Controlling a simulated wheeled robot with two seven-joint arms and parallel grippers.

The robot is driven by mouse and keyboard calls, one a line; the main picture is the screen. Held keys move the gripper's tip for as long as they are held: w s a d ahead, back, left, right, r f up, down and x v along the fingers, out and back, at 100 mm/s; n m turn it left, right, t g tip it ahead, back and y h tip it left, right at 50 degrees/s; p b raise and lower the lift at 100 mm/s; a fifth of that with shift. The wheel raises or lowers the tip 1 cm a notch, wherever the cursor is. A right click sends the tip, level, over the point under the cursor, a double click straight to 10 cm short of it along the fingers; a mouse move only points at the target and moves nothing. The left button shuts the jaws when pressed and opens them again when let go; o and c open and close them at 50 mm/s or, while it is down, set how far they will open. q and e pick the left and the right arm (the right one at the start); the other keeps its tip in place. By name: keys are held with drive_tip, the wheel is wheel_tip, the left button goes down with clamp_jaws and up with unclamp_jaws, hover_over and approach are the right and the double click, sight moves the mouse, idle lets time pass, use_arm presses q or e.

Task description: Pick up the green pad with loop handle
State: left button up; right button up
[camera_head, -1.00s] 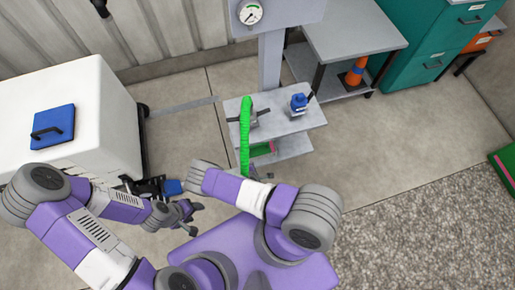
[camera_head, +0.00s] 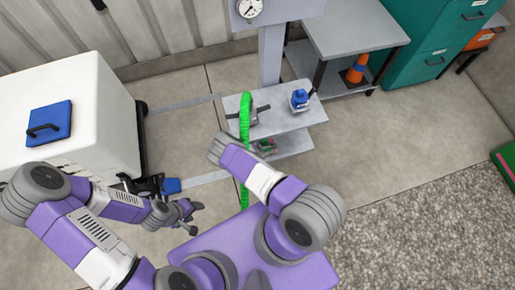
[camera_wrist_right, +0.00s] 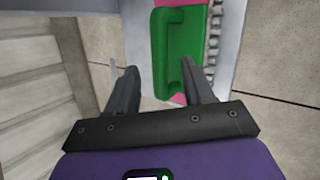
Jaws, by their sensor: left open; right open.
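The green pad with a loop handle (camera_wrist_right: 183,50) lies on a pink surface on a light shelf in the right wrist view. My right gripper (camera_wrist_right: 158,68) is open and empty; its right finger overlaps the pad's near part in the picture, and I cannot tell if it touches. In the head view the right gripper's fingers are hidden by my own arm. A small green and pink patch shows on the lower shelf (camera_head: 292,146) there, mostly blocked. My left gripper (camera_head: 193,217) is open and empty, away from the shelf.
A blue-topped item (camera_head: 299,98) stands on that shelf.

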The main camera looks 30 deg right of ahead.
drive_tip(key=x, duration=0.2)
drive_tip(key=shift+w+d+f+b, duration=0.15)
drive_tip(key=shift+f+b, duration=0.1)
drive_tip(key=shift+b, duration=0.15)
clamp_jaws()
